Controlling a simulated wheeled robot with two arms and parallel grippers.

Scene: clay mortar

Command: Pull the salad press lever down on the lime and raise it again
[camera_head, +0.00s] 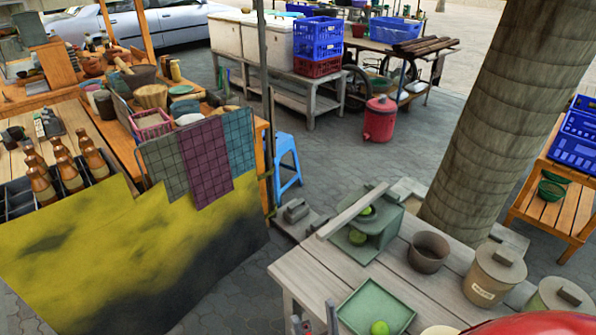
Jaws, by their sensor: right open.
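The salad press (384,225) is a grey-green block on the wooden table at the lower middle. Its long pale lever (345,214) slants across it, from lower left to upper right. A lime (368,210) shows at the press, just right of the lever. My left gripper is out of view.
A green tray (372,304) with a lime (380,328) lies in front of the press. A clay mortar (429,253) and a lidded pot (493,277) stand to its right. A thick trunk (505,110) rises behind. A yellow-black cloth (140,255) hangs at left.

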